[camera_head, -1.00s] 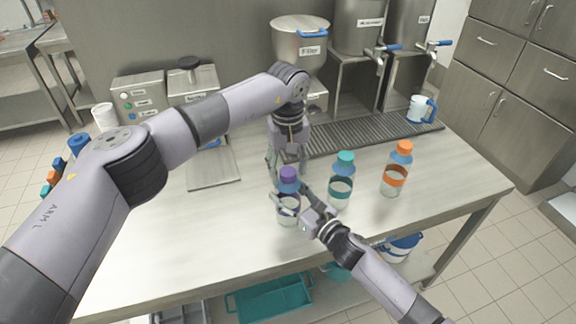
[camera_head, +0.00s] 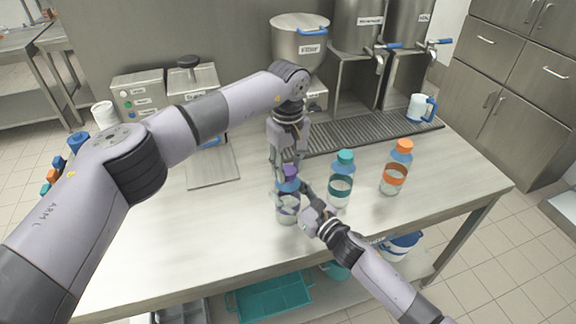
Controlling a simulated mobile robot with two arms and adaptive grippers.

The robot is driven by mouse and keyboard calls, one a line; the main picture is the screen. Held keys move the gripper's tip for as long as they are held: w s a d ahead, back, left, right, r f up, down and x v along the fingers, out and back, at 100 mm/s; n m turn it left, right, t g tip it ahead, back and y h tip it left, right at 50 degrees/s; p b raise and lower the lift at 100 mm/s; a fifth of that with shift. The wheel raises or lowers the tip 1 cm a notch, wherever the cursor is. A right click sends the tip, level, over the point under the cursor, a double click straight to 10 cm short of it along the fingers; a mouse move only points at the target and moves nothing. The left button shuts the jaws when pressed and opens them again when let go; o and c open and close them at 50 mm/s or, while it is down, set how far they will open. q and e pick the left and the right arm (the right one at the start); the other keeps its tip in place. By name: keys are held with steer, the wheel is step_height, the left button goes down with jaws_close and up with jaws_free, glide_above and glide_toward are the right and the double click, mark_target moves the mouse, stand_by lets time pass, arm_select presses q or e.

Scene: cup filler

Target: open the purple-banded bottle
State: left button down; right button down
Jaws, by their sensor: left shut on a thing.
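The purple-banded bottle (camera_head: 288,214) stands upright at the front of the steel table, clear with a purple cap (camera_head: 291,172). My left gripper (camera_head: 286,172) points down from above, with its fingers shut on the purple cap and partly hiding it. My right gripper (camera_head: 298,197) is low at the bottle's right side, with its fingers against or around the body. I cannot tell how closed they are.
A teal-capped bottle (camera_head: 341,182) stands close to the right, and an orange-capped bottle (camera_head: 396,168) beyond it. A drip grate (camera_head: 370,137), a blue-handled mug (camera_head: 420,108) and dispensers are behind. The table (camera_head: 225,235) is clear at front left.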

arm_select(q)
steer(key=n, duration=0.9)
steer(key=shift+n, duration=0.3)
steer(key=n, duration=0.3)
steer(key=shift+n, duration=0.4)
steer(key=n, duration=0.7)
steer(key=shift+n, duration=0.3)
steer(key=n, duration=0.3)
steer(key=shift+n, duration=0.4)
steer(key=n, duration=0.4)
steer(key=shift+r, duration=0.1)
steer(key=n, duration=0.4)
steer(key=shift+n, duration=0.4)
